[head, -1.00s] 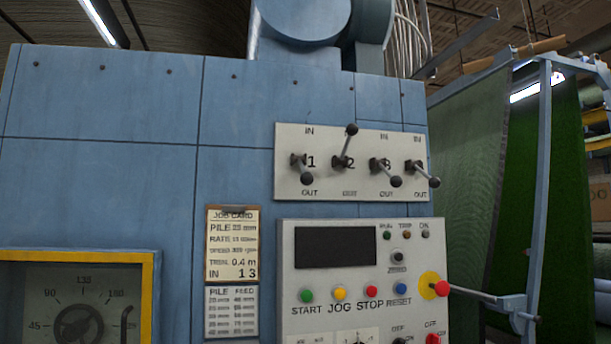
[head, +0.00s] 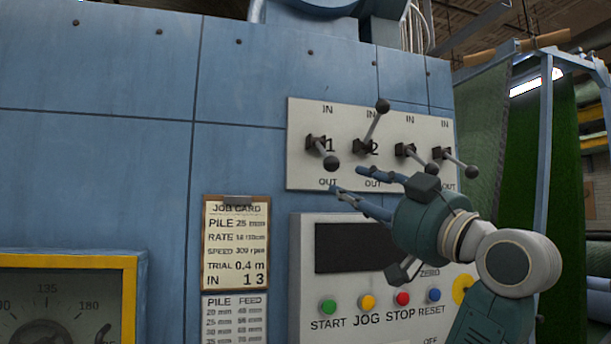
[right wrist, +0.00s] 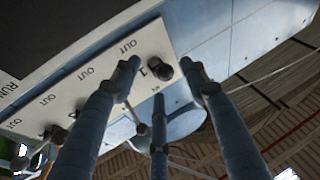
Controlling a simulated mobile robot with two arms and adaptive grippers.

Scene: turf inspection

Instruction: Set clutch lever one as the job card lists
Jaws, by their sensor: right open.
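Clutch lever one (head: 324,153) is at the left of the white lever plate (head: 297,175), its black knob down toward OUT. Its knob (right wrist: 161,68) also shows between the fingers in the right wrist view. Lever two (head: 377,124) points up toward IN; lever three (head: 420,160) and lever four (head: 461,160) point down toward OUT. The job card (head: 236,242) reads IN 1 3. My right gripper (head: 347,180) is open and empty, its fingertips just below and right of lever one's knob; I see no clear contact. My left gripper is out of view.
The control panel (head: 303,260) with coloured buttons and a dark display sits below the plate, partly behind my right arm. A yellow-framed dial window (head: 130,290) is at lower left. The blue wall left of the levers is clear.

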